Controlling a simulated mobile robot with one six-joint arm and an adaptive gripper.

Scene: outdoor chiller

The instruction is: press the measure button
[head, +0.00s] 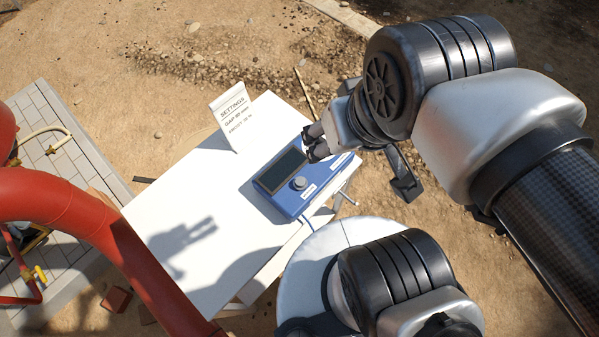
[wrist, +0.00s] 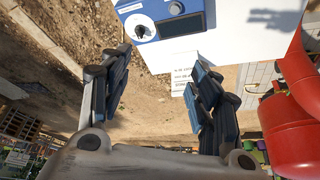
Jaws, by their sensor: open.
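A blue measuring device (head: 286,199) with a dark screen (head: 281,171) and a round grey knob (head: 299,183) lies on a white table. In the wrist view the device (wrist: 157,43) is at the top, partly cut off, with the dark knob (wrist: 140,31) in a white ring. A small pale round part (wrist: 176,8), possibly the button, sits beside the screen; its label is unreadable. My gripper (head: 315,142) is above the device's far right end in the head view and hides part of it. In the wrist view my gripper (wrist: 160,68) has its fingers wide apart, with nothing between them.
The white table (head: 190,205) is mostly bare on its left side. A white settings card (head: 232,115) stands at its far edge. A thick red pipe (head: 95,220) runs along the left, and it also shows in the wrist view (wrist: 285,125).

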